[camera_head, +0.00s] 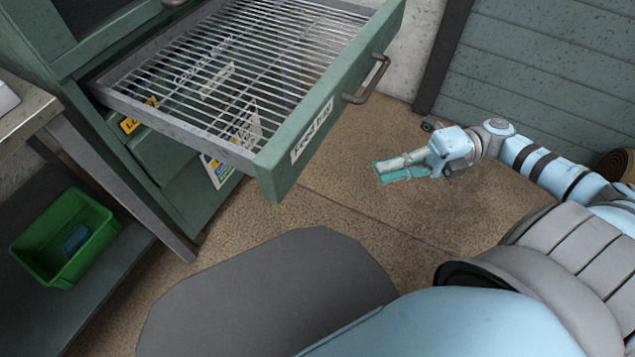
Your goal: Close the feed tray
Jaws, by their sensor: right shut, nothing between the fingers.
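The feed tray (265,150) is a green-fronted drawer with a wire-grid bed, pulled well out of the green cabinet (175,185) at the upper left. Its front panel carries a white label and a grey bar handle (372,80) on the outer face. My right gripper (382,170) is shut and empty. It appears to the right of the tray front and below the handle in the picture, apart from both, with its fingers pointing left toward the tray. My left gripper is not in view.
A metal-legged bench (110,185) stands left of the cabinet, with a green bin (60,235) holding a dark blue item on its lower shelf. Brown floor (350,215) is clear between the tray and my body. A green slatted panel (550,70) stands at the upper right.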

